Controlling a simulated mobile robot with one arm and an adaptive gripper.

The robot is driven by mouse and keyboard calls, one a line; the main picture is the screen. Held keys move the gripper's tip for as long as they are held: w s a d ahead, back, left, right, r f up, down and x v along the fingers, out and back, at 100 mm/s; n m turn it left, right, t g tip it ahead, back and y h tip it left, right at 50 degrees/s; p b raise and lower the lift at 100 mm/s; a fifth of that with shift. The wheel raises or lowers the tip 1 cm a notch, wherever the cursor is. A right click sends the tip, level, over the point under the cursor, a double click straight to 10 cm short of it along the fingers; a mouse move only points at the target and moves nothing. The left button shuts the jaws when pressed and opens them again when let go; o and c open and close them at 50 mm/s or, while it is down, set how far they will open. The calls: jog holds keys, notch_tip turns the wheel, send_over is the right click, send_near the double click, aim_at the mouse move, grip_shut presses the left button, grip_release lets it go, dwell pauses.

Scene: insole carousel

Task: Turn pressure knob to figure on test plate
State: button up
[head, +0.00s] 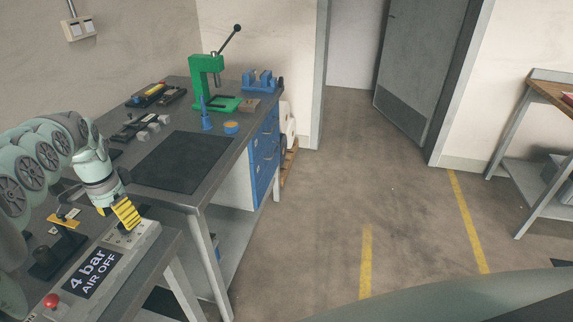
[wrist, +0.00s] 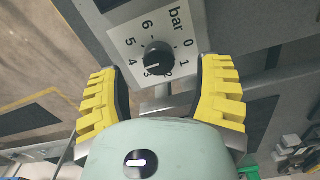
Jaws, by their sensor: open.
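The black pressure knob (wrist: 158,58) sits on a white dial plate (wrist: 127,28) marked "bar" with figures 0 to 6. Its white mark points down-left, close to the 3. My gripper (wrist: 158,72) is open, with one yellow finger on each side of the knob in the wrist view and a clear gap to it on both sides. In the head view my gripper (head: 122,213) is over the far end of the grey panel, and hides the knob there. The black test plate (head: 92,272) on the panel reads "4 bar AIR OFF".
A red button (head: 51,300) is on the panel's near end. A yellow-topped fixture (head: 66,219) stands left of the panel. Beyond are a dark mat (head: 180,162), a green press (head: 207,80) and a blue vise (head: 262,80). The floor to the right is open.

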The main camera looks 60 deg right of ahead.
notch_tip(320, 180, up, 9)
dwell(0.3)
dwell(0.4)
